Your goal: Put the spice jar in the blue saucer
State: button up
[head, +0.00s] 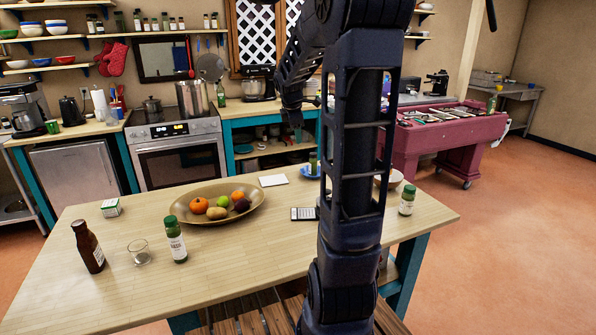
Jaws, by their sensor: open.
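The blue saucer (304,174) lies on the far side of the wooden table, partly hidden behind my arm. A small green-lidded spice jar (313,164) stands upright at the saucer; it looks to be standing in it, but the arm hides part of this spot. A larger green-lidded jar (174,240) stands at the table's front left, and another green-lidded jar (407,201) stands near the right edge. My gripper (294,122) hangs above and beyond the saucer, pointing down. It is open, with nothing visible in it, and apart from the jars.
A pale bowl (394,180) sits right of my arm. The table's front middle is clear.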

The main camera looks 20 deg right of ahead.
jog(key=s+a+m+y, duration=0.1)
jog(key=s+a+m, duration=0.3)
jog(key=s, duration=0.6)
jog(key=s+a+m+y, duration=0.1)
jog(key=s+a+m, duration=0.3)
jog(key=s, duration=0.5)
jog(key=s+a+m+t, duration=0.1)
jog(key=s+a+m, duration=0.2)
jog(key=s+m, duration=0.4)
jog(key=s, duration=0.3)
jog(key=shift+s+a+f+m+y, duration=0.2)
jog(key=shift+s+a+m+y, duration=0.1)
jog(key=shift+a+y, duration=0.1)
